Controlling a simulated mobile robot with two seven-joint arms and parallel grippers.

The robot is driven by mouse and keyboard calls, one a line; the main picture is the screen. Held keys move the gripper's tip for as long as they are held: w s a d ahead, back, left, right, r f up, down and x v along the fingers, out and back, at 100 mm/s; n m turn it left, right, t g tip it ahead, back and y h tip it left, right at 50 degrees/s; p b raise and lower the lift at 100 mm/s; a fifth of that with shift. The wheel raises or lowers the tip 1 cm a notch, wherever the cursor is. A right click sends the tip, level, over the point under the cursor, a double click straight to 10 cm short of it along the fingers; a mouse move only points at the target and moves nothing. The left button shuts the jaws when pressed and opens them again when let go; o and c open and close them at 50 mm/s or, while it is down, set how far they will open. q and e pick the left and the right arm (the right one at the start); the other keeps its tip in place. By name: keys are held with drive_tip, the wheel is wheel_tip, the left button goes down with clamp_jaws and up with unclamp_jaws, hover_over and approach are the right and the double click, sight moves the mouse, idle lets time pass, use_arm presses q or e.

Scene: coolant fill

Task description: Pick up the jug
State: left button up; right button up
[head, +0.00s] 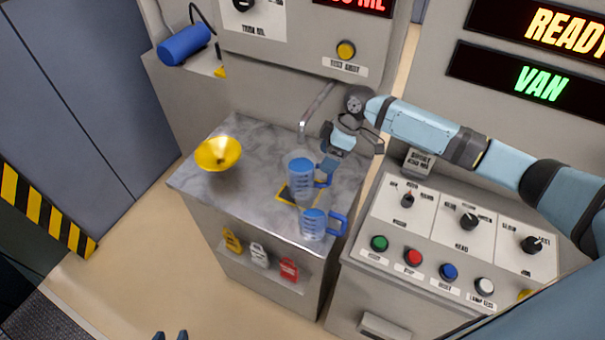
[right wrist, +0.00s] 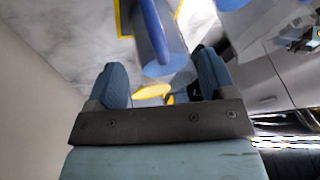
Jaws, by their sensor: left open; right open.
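Two clear jugs with blue markings and blue handles stand upright on the grey countertop (head: 252,150). The back jug (head: 301,180) stands by a yellow-edged mark below the spout (head: 316,108); the front jug (head: 313,226) is near the counter's front right. My right gripper (head: 334,152) is open and empty, just above and right of the back jug's handle. In the right wrist view, its open fingers (right wrist: 161,78) point toward a blue handle (right wrist: 152,32); I cannot tell which jug this belongs to. My left gripper (head: 170,336) is open at the bottom edge, far from both jugs.
A yellow funnel (head: 218,154) sits at the counter's left. Yellow, white and red bottles or tags (head: 259,255) are on the shelf below. A control panel (head: 440,235) with knobs and buttons stands right of the counter. The counter between funnel and jugs is clear.

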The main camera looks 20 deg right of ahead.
sight(310, 177)
drive_tip(key=shift+x, duration=1.55)
clamp_jaws()
